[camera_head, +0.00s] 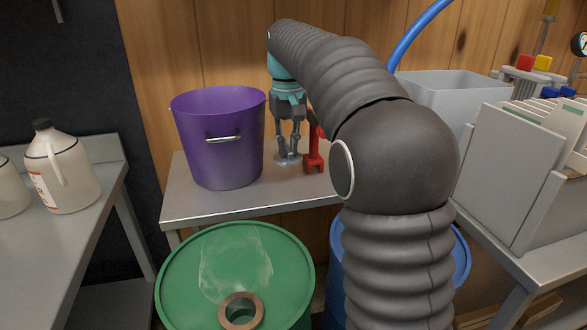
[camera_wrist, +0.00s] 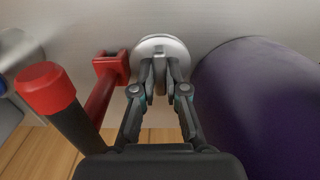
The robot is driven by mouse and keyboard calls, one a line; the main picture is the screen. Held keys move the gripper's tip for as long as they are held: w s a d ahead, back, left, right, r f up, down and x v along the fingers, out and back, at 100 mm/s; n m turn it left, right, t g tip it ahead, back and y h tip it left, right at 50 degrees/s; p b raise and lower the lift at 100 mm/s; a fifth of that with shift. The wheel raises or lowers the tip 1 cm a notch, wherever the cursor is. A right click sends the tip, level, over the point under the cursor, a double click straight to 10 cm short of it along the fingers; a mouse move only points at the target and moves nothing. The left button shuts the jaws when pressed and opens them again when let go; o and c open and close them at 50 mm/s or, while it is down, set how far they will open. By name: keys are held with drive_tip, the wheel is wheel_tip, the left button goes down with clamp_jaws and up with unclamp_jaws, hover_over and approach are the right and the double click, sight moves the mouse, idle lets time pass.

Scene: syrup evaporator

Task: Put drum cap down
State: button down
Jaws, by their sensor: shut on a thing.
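The drum cap (camera_wrist: 159,45) is a round silver metal disc, seen at the fingertips in the wrist view. My gripper (camera_wrist: 160,78) is shut on its raised middle part. In the head view my gripper (camera_head: 288,152) points down over the metal table, with the drum cap (camera_head: 287,160) at or just above the tabletop. I cannot tell whether the cap touches the table. The green drum (camera_head: 190,262) stands in front of the table, with a brown ring (camera_head: 241,311) around an opening in its top.
The purple bucket (camera_head: 215,140) stands close left of my gripper. A red tool (camera_head: 314,152) stands close on the other side; its handle (camera_wrist: 46,90) is near my fingers. A grey bin (camera_head: 450,100) is at right. The metal table's (camera_head: 205,205) front strip is clear.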

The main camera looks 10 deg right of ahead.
sight(292, 163)
drive_tip(key=s+r, duration=0.1)
drive_tip(key=r, duration=0.2)
drive_tip(key=s+r, duration=0.1)
drive_tip(key=r, duration=0.1)
drive_tip(key=shift+s+r, duration=0.2)
drive_tip(key=shift+s, duration=0.1)
drive_tip(key=shift+s+f, duration=0.2)
drive_tip(key=shift+f, duration=0.05)
drive_tip(key=shift+d+f+b, duration=0.1)
drive_tip(key=shift+f+b, duration=0.35)
drive_tip(key=shift+f, duration=3.95)
drive_tip(key=shift+f, duration=0.15)
drive_tip(key=c, duration=1.2)
unclamp_jaws()
wheel_tip(292, 163, up, 12)
drive_tip(key=p, duration=0.1)
